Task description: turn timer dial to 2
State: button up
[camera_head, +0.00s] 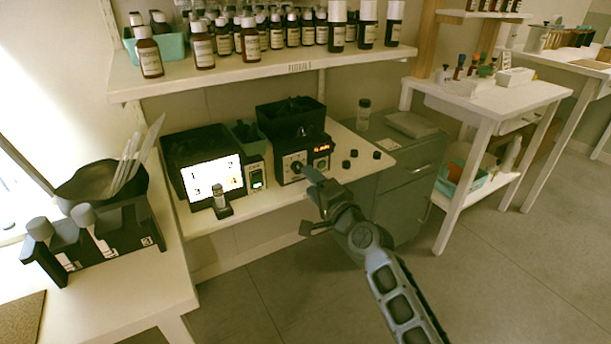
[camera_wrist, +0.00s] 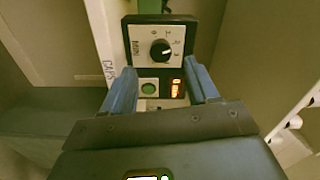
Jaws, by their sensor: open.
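The timer dial is a round black knob (camera_wrist: 160,50) on a pale plate marked with numbers and MIN in the wrist view. It also shows on the front of the timer box in the head view (camera_head: 296,167). I cannot read surely which number its pointer faces. Beside the plate are a lit orange display (camera_wrist: 176,88) and a green button (camera_wrist: 148,88). The display shows in the head view too (camera_head: 321,149). My gripper (camera_wrist: 160,78) is open and empty, its two blue fingers apart. In the head view my gripper (camera_head: 312,178) is just in front of the timer, apart from the dial.
Small black caps (camera_head: 347,165) lie right of the timer. A shelf (camera_head: 240,72) with rows of bottles hangs above. The floor (camera_head: 480,290) at right is clear.

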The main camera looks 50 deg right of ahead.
jog(key=shift+v, duration=1.25)
jog(key=s+a+f+n+g+y+p, duration=0.15)
jog(key=s+a+n, duration=0.35)
jog(key=s, duration=0.5)
jog(key=s+a+n+p, duration=0.3)
jog(key=s+a, duration=0.5)
jog(key=s, duration=0.1)
jog(key=s+a+r+n+y+p, duration=0.1)
jog(key=s+a+r+n, duration=0.2)
jog(key=s+r, duration=0.2)
jog(key=s+a+r+n+y+p, duration=0.1)
jog(key=s+a+r+n+p, duration=0.1)
jog(key=s, duration=0.6)
jog(key=s+a+r+n+g+y+p, duration=0.1)
jog(key=s+a+r+n+p, duration=0.1)
jog(key=s+a+r+n, duration=0.3)
notch_tip(320, 180, up, 3)
jog(key=shift+s+f+n, duration=0.15)
jog(key=shift+s+n, duration=0.35)
jog(key=shift+s, duration=0.55)
jog(key=shift+a+y, duration=0.1)
jog(key=shift+y, duration=0.15)
